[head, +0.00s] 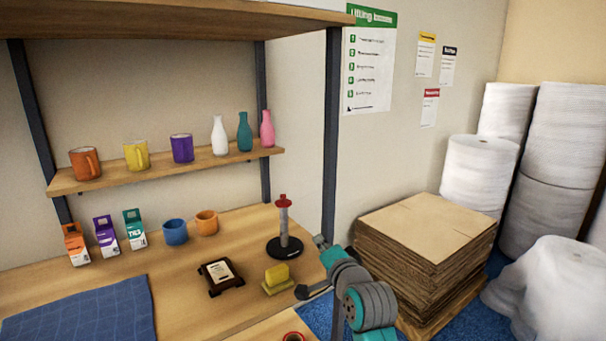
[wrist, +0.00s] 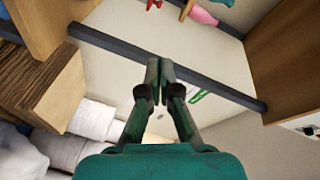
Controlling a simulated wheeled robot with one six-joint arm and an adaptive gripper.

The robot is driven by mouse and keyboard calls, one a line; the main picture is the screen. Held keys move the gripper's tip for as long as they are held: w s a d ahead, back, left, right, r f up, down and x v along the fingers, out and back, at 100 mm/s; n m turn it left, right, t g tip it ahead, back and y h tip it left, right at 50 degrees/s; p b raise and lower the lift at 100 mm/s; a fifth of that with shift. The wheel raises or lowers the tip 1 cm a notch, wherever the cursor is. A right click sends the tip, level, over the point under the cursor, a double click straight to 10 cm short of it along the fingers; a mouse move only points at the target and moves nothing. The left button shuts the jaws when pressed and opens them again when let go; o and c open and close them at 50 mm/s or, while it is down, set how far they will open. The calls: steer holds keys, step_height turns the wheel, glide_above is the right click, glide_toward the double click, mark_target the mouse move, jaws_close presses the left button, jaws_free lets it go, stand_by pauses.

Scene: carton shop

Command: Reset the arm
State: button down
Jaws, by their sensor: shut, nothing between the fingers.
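My gripper (wrist: 159,72) shows in the wrist view with its two dark fingers together and nothing between them. It points toward the wall and a dark shelf post, in free air. In the head view my teal and grey arm is at the lower right, beside the workbench's right edge. The gripper's fingers are not clear in the head view.
The workbench (head: 190,290) holds a black stand with a red top (head: 284,235), a yellow sponge (head: 277,275), a framed card (head: 221,274), mugs and small cartons. A cardboard stack (head: 425,230) and wrap rolls (head: 480,170) stand right. A shelf (head: 170,170) holds mugs and bottles.

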steer(key=s+d+f+n+h, duration=0.1)
steer(key=s+d+f, duration=0.2)
steer(key=s+f, duration=0.6)
steer(key=s+d+f+n+h, duration=0.1)
steer(key=s+d+f, duration=0.2)
steer(key=s+f, duration=0.6)
steer(key=s+d+f+n+h, duration=0.1)
steer(key=s+d+f, duration=0.3)
steer(key=s+f, duration=0.5)
steer(key=s+d+f+n+h, duration=0.1)
steer(key=s, duration=0.8)
steer(key=s+d+f+n, duration=0.1)
steer(key=s+d+n, duration=0.1)
steer(key=s, duration=0.6)
steer(key=s+d+r+n+g+h, duration=0.1)
steer(key=s+r+n, duration=0.2)
steer(key=s, duration=1.4)
step_height(320, 180, up, 3)
steer(key=shift+s+r, duration=0.1)
steer(key=shift+s, duration=0.2)
steer(key=shift+d, duration=0.1)
